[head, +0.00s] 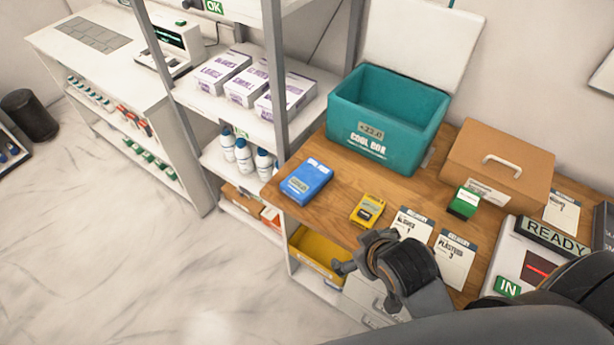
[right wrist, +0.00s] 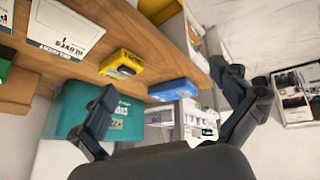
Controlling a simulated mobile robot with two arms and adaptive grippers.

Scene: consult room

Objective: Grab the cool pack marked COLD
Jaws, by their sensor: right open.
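A blue pack (head: 306,181) lies flat on the wooden desktop (head: 336,222), near its left front corner. It carries a small grey display, and its white lettering is too small to read surely. It also shows in the right wrist view (right wrist: 173,89), between and beyond the fingers. My right gripper (head: 356,252) is open and empty near the desk's front edge, to the right of and nearer than the pack, apart from it. In the right wrist view its fingers (right wrist: 162,80) are spread wide. My left gripper is out of view.
A teal cool box (head: 372,146) with its lid up stands behind the pack. A yellow device (head: 368,210) lies between pack and gripper. Delivery cards (head: 455,258), a green box (head: 464,203) and a brown case (head: 525,167) are right. A shelf post (head: 275,80) rises left.

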